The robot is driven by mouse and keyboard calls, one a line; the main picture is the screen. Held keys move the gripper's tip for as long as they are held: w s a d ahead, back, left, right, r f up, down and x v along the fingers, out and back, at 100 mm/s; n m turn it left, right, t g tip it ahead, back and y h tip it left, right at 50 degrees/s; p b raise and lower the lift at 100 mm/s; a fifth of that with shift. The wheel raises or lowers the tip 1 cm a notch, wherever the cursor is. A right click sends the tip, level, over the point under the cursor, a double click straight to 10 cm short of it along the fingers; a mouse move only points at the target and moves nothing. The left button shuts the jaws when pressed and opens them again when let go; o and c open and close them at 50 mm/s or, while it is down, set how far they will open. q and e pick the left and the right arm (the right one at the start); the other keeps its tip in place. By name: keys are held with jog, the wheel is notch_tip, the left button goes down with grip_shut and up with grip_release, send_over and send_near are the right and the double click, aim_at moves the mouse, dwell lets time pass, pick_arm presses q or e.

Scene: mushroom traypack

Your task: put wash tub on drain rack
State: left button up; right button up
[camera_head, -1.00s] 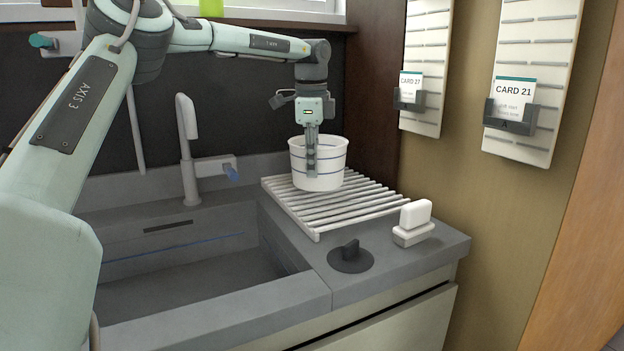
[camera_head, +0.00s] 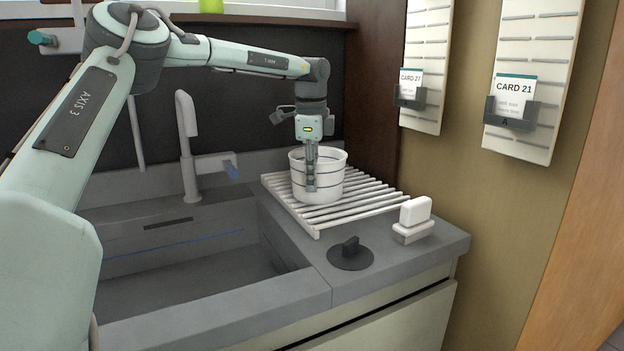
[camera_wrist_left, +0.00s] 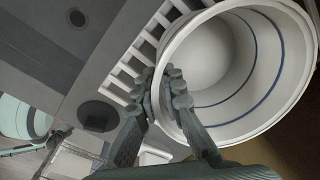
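The wash tub (camera_head: 330,179) is white with thin blue lines and stands upright over the drain rack (camera_head: 362,204). Its base looks to be resting on the rack's bars; any small gap cannot be made out. My left gripper (camera_head: 311,188) points down at the tub's near side. In the left wrist view the tub (camera_wrist_left: 248,70) is empty, and my left gripper's fingers (camera_wrist_left: 163,98) straddle its wall, pinching the rim. The rack's white bars (camera_wrist_left: 128,65) show beside the tub. My right gripper is not in view.
The sink basin (camera_head: 190,275) with a faucet (camera_head: 188,150) lies left of the rack. Card holders (camera_head: 512,110) hang on the right wall.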

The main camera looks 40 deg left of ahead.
pick_arm(q)
jog(key=shift+o, duration=1.4)
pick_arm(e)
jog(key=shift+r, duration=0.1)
pick_arm(q)
jog(key=shift+r, duration=0.15)
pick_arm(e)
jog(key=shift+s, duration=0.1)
pick_arm(q)
jog(key=shift+r, duration=0.35)
notch_tip(320, 180, up, 11)
jog(key=shift+s+d+r, duration=0.15)
jog(key=shift+s+d, duration=0.1)
jog(key=shift+s, duration=0.2)
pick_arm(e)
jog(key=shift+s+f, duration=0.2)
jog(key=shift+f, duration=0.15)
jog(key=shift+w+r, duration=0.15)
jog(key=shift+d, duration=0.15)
